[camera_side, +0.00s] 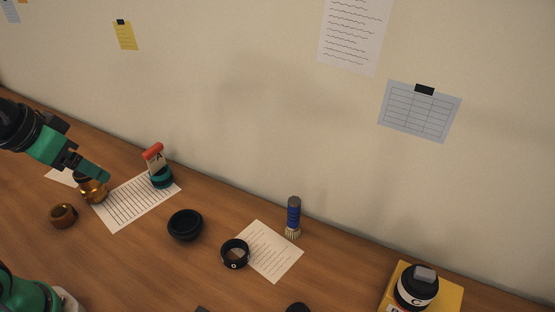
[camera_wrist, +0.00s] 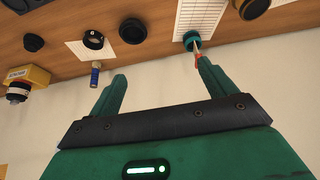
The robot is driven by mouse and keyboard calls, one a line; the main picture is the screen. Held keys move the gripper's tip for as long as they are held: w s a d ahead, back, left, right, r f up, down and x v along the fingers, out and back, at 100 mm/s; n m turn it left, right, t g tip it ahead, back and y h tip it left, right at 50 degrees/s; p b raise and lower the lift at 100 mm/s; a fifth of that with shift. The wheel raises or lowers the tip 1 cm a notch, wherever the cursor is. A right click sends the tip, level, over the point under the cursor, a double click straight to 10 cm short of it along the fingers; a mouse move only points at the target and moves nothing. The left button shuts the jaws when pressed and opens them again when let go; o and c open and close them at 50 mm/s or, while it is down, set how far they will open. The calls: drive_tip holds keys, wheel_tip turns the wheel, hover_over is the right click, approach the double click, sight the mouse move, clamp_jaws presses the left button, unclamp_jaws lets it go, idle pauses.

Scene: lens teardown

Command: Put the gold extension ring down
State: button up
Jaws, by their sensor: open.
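Two gold-brown round parts lie at the left in the side view; I cannot tell for sure which is the gold extension ring. One gold part (camera_side: 94,192), with a dark top, stands at the left edge of a lined sheet. The other, a low amber-gold ring (camera_side: 63,215), rests on bare wood nearer the front. My gripper (camera_side: 104,177) is tilted just above the first one in the side view. In the wrist view my gripper (camera_wrist: 161,70) is open, its teal fingers spread with nothing held between them.
A teal-based tool with a red top (camera_side: 157,168) stands right of my gripper on the lined sheet (camera_side: 130,207). A black dish (camera_side: 185,225), black ring (camera_side: 235,254), blue brush (camera_side: 293,216) and yellow box (camera_side: 445,296) lie farther right. The wall rises behind.

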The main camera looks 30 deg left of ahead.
drive_tip(key=shift+a, duration=0.1)
drive_tip(key=g+h, duration=0.2)
drive_tip(key=g, duration=0.5)
approach(59, 211)
drive_tip(key=shift+d+f+n, duration=0.4)
drive_tip(key=shift+d+f, duration=0.05)
drive_tip(key=shift+f, duration=0.15)
drive_tip(key=shift+a+f, duration=0.15)
drive_tip(key=shift+x, duration=1.25)
drive_tip(key=shift+x, duration=2.65)
